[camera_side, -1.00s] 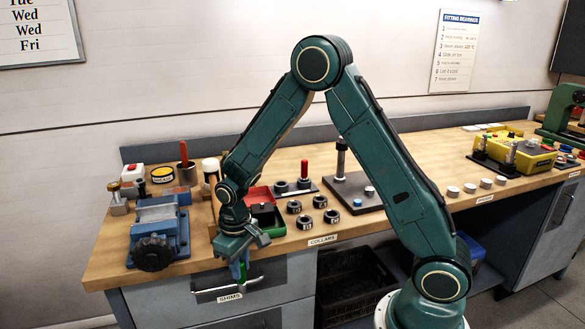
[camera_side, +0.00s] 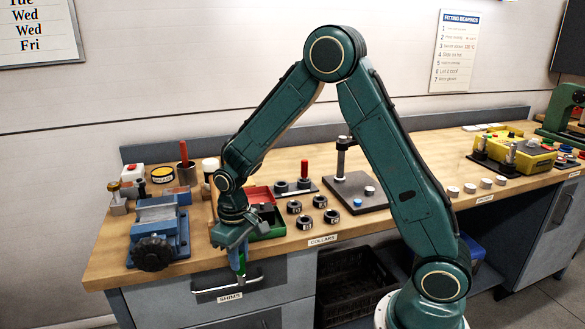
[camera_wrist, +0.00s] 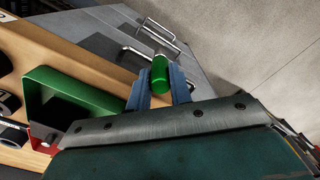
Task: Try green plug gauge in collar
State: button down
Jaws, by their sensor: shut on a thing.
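My gripper (camera_side: 238,270) hangs in front of the bench's front edge, left of the collars label, above the shims drawer handle. In the wrist view the green plug gauge (camera_wrist: 160,74) sits between the two blue fingers of my gripper (camera_wrist: 160,88), which are shut on it. In the side view the gauge is mostly hidden by the fingers. Several dark ring collars (camera_side: 304,222) lie on the bench behind the collars label, to the right of my gripper. The gauge is well apart from them.
A red and green tray (camera_side: 270,230) stands just behind my gripper; its green part (camera_wrist: 68,88) shows in the wrist view. A blue vise (camera_side: 158,230) is at left. A dark base plate with a post (camera_side: 345,190) stands behind the collars. The drawer handle (camera_side: 228,284) juts out below.

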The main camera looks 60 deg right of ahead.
notch_tip(320, 180, up, 19)
jog(key=s+d+m, duration=0.2)
jog(key=s+d, duration=0.2)
jog(key=d, duration=0.5)
jog(key=s+d+m, duration=0.2)
jog(key=s+d, duration=0.3)
jog(key=d, duration=0.4)
jog(key=s+d+m, duration=0.2)
jog(key=s+d, duration=0.2)
jog(key=d, duration=0.5)
notch_tip(320, 180, down, 6)
jog(key=shift+a+r, duration=0.1)
jog(key=shift+f, duration=3.1)
dwell(1.0)
